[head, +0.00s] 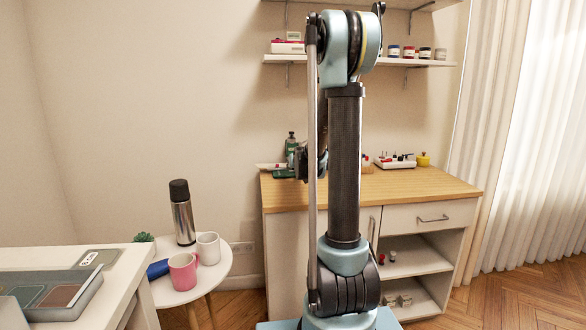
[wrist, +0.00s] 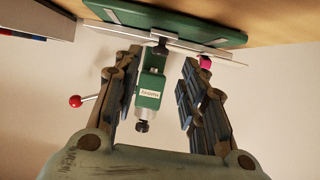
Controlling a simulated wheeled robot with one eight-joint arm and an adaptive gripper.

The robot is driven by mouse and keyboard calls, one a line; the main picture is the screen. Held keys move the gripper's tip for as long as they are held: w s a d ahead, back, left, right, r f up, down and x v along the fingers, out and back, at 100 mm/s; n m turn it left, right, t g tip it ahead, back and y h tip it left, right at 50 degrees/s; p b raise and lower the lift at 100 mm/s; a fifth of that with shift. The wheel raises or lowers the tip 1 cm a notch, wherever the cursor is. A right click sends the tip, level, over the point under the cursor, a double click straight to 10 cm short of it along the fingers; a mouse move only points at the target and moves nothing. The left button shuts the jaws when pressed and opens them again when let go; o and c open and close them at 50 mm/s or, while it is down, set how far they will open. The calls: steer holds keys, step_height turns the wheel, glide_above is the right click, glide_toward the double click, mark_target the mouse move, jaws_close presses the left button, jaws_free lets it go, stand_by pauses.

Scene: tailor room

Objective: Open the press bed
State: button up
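A green press (wrist: 150,90) with a small white label shows in the wrist view, which looks upside down, with the worktop at the top. A wide green plate (wrist: 200,28) with a pale metal strip lies beside the worktop; I cannot tell for sure whether it is the press bed. A red ball knob (wrist: 75,101) on a thin rod is at the left. My gripper (wrist: 160,62) is open, its fingers on both sides of the press in the picture, with no visible contact. In the head view the green press (head: 291,143) is partly hidden by my arm.
The press stands on a wooden-topped cabinet (head: 425,184) with a red-and-white device (head: 395,161) and a yellow pot (head: 423,159). Shelves (head: 420,62) hang above. A round side table (head: 215,270) at left holds a flask (head: 182,215) and mugs (head: 183,272).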

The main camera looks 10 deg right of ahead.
steer(key=shift+x, duration=3.15)
